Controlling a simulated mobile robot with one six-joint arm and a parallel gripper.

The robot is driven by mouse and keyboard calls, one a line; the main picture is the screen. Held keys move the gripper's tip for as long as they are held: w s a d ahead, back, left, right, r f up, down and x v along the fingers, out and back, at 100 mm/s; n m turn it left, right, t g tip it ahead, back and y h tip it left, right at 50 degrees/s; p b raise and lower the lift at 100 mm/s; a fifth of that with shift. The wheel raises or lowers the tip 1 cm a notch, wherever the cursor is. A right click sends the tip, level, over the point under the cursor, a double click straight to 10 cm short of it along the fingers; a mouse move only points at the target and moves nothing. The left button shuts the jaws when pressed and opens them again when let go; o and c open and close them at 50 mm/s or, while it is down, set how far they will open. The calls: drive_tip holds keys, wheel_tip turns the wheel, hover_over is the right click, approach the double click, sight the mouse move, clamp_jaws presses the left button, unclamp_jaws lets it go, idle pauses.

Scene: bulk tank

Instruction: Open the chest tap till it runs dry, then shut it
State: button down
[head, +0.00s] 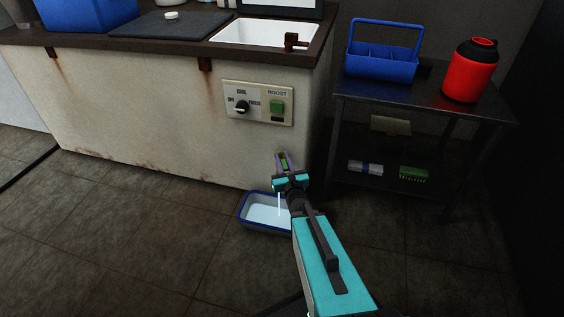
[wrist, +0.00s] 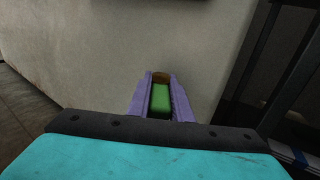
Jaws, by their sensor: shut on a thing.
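The chest (head: 160,115) is a pale, rust-stained cabinet with a dark top. Its tap is low on the front, near the right corner. My gripper (head: 283,158) reaches down to it with purple fingers shut on the tap's green handle (wrist: 160,99). A brownish tap part (wrist: 161,77) shows just beyond the handle in the wrist view. In the head view a thin pale stream (head: 279,203) falls below the tap into a blue-rimmed tray (head: 243,209) on the floor. The tray holds pale liquid. My wrist hides most of the tap body.
A panel (head: 258,102) with a black knob and a green switch is above the tap. A dark side table (head: 420,97) to the right carries a blue caddy (head: 382,66) and a red canister (head: 470,75). The tiled floor left of the tray is clear.

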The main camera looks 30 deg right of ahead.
sight(284, 163)
drive_tip(key=shift+r, duration=0.1)
drive_tip(key=c, duration=1.9)
unclamp_jaws()
drive_tip(key=shift+o, duration=0.2)
drive_tip(key=shift+s, duration=0.1)
drive_tip(key=shift+v, duration=1.25)
drive_tip(key=shift+s+r+p, duration=0.1)
drive_tip(key=shift+s+p, duration=0.1)
drive_tip(key=shift+p, duration=0.1)
drive_tip(key=p+v, duration=0.5)
drive_tip(key=p, duration=0.2)
drive_tip(key=shift+s, duration=0.15)
drive_tip(key=p+v, duration=0.3)
drive_tip(key=shift+s, duration=0.3)
drive_tip(key=shift+p+v, duration=0.85)
drive_tip(key=shift+p, duration=0.05)
